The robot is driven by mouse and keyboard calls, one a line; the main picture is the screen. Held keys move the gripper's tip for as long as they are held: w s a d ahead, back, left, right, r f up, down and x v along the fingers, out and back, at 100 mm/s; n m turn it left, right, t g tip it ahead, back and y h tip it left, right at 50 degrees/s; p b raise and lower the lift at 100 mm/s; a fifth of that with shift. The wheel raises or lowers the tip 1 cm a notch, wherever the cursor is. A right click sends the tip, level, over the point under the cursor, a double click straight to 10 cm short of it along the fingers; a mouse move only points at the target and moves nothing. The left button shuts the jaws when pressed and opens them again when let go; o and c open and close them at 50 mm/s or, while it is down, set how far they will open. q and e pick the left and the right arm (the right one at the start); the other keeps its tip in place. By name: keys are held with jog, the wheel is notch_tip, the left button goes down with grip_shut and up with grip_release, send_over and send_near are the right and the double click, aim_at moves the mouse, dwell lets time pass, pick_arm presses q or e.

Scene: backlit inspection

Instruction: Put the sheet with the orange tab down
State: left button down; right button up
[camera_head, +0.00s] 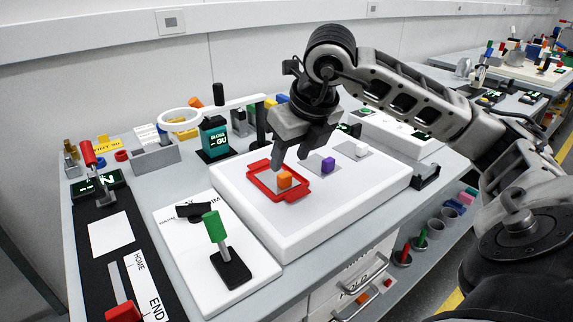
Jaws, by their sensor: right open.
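The sheet with the orange tab (284,180) lies flat inside a red frame (257,185) on the white raised panel (330,211). My right gripper (291,163) is open just above the orange tab, with its fingers pointing down at it. I cannot tell whether a finger touches the tab. A grey sheet with a purple tab (328,165) and one with a white tab (361,149) lie on the same panel, to the right. My left gripper is not in view.
A green-handled lever (216,236) stands on a white board left of the panel. A ring-shaped lamp (180,119), a teal display (214,138) and several blocks stand behind. A red-handled lever (93,168) is at the far left. My right arm crosses above the panel's right side.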

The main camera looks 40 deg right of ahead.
pick_arm(q)
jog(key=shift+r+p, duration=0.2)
jog(key=shift+p, duration=0.3)
pick_arm(e)
jog(key=v, duration=0.7)
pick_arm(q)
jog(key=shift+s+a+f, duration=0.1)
pick_arm(e)
jog(key=shift+r, duration=0.1)
